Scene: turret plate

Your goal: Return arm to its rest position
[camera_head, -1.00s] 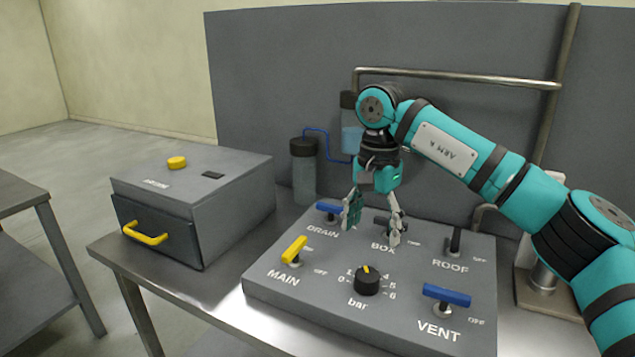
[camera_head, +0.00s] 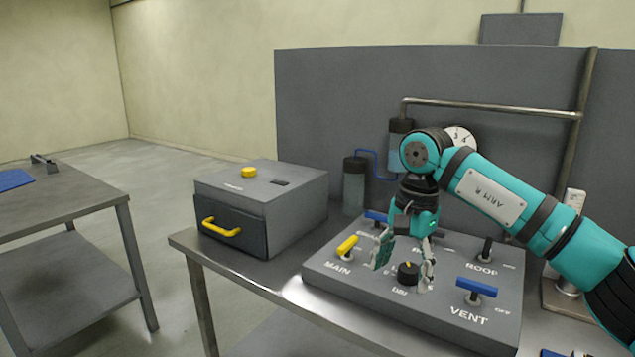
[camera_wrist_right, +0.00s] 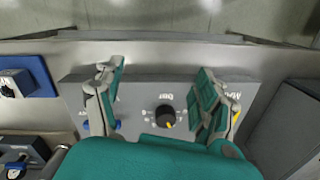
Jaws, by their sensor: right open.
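My right arm (camera_head: 490,198) reaches in from the right, in the head view, over the grey valve panel (camera_head: 375,300). My right gripper (camera_head: 403,272) hangs from it pointing down, open and empty, with its fingers on either side of the black bar dial (camera_head: 408,276) in the picture. In the right wrist view the open fingers (camera_wrist_right: 160,80) show with the dial (camera_wrist_right: 166,117) between them, and nothing is held. I cannot tell the exact height above the panel. The BOX valve is hidden behind the gripper. My left gripper is not in view.
A grey drawer box (camera_head: 290,205) stands to the left. Behind are a pipe (camera_head: 490,108), a gauge (camera_head: 460,138) and a grey wall panel (camera_head: 330,95).

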